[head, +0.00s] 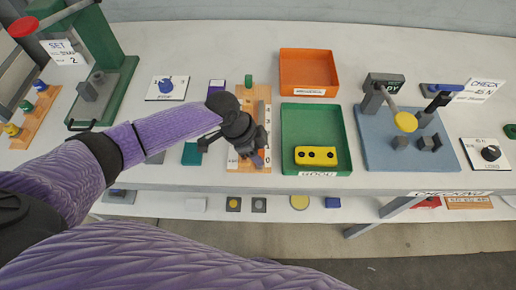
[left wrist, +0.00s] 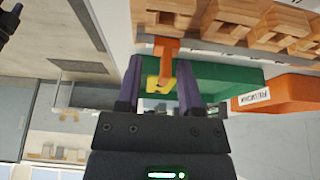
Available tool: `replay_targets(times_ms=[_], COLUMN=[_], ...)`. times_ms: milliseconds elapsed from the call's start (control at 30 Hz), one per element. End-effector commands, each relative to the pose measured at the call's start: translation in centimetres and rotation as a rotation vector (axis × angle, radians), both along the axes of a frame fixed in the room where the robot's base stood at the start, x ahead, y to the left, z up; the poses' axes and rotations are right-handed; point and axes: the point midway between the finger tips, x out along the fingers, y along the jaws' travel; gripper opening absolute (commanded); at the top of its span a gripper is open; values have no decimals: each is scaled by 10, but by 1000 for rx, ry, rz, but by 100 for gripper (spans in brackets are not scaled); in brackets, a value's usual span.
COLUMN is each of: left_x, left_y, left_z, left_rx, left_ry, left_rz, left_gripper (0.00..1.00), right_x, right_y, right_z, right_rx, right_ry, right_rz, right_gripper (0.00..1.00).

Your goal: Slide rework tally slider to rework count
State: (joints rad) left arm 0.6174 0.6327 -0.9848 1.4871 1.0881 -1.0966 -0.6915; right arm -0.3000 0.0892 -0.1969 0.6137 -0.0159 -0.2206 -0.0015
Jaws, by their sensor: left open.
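The wooden tally board (head: 236,94) stands on the table with a white number strip (head: 268,118) along its right side. The 4 and 3 show above my gripper and a 0 shows below it. My left gripper (head: 256,150) is over the lower half of the board. In the left wrist view its two purple fingers (left wrist: 160,88) are apart, with an orange piece (left wrist: 166,48) showing between and beyond them. This may be the slider's handle; I cannot tell whether the fingers touch it. In the head view my gripper hides most of the slider. My right gripper is not seen.
A green tray (head: 284,125) with a yellow block (head: 316,156) is close on the right, with an orange tray (head: 310,53) behind it. A blue check stand (head: 372,150) is further right. A green press (head: 118,80) stands left. A green peg (head: 248,81) tops the board.

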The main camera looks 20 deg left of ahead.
Motion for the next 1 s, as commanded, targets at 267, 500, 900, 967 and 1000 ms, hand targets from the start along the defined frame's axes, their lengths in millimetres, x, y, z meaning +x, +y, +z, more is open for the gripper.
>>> replay_targets(times_ms=[267,500,900,967,1000], left_x=[-6,-10,-10,-13,-19], left_y=[23,36,36,32,24], left_z=[61,90,90,88,84], left_rx=[1,1,0,-3,-9], left_ry=[-4,0,1,3,6], left_rz=[1,1,1,-2,-6], left_gripper=[47,47,47,47,47], right_x=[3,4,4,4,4], right_y=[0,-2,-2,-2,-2], right_z=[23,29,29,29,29], right_rx=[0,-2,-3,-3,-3], right_ry=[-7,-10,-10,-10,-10], right_rz=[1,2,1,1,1], right_gripper=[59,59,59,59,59])
